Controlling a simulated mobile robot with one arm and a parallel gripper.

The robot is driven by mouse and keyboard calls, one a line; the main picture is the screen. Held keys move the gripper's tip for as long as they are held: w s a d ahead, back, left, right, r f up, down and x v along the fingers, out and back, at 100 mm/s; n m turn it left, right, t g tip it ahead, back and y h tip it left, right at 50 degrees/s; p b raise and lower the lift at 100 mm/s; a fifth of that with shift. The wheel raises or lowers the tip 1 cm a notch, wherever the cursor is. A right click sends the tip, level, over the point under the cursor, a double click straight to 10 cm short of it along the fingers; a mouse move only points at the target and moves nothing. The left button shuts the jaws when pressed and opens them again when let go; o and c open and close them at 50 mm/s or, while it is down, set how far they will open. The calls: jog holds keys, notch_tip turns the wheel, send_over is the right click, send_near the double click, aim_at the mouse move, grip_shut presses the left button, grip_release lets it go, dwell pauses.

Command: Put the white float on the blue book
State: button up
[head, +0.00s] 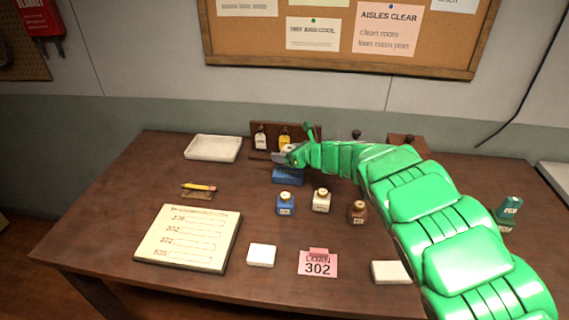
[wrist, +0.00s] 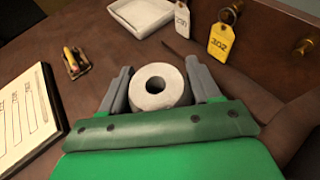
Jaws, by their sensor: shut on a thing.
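My gripper (head: 284,157) is near the back middle of the table, just above the blue book (head: 288,178) in the head view. In the wrist view my gripper (wrist: 158,72) is shut on the white float (wrist: 157,99), a short white cylinder with a round hole, one finger on each side of it. The float is mostly hidden by the gripper in the head view. The book is hidden in the wrist view, so I cannot tell whether the float touches it.
A key rack (head: 258,128) with a white tag and a yellow tag (wrist: 224,42) stands right behind. A white tray (head: 213,148) and a pencil (head: 199,187) on a holder are left.

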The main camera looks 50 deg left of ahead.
aim_at(284, 170)
jog(key=shift+w+a+f, duration=0.25)
jog(key=shift+a+f, duration=0.2)
jog(key=shift+f, duration=0.2)
jog(key=shift+w+a+f, duration=0.2)
jog(key=shift+a+f, duration=0.2)
jog(key=shift+f, duration=0.2)
jog(key=shift+w+a+f, duration=0.1)
jog(key=shift+a+f, duration=0.1)
jog(key=shift+f, duration=1.55)
jog(key=o, duration=1.1)
jog(key=shift+f, duration=0.1)
jog(key=shift+c, duration=0.2)
jog(key=shift+w+d+r, duration=0.1)
jog(key=shift+d+r, duration=0.2)
jog(key=shift+d, duration=0.1)
jog(key=v, duration=1.1)
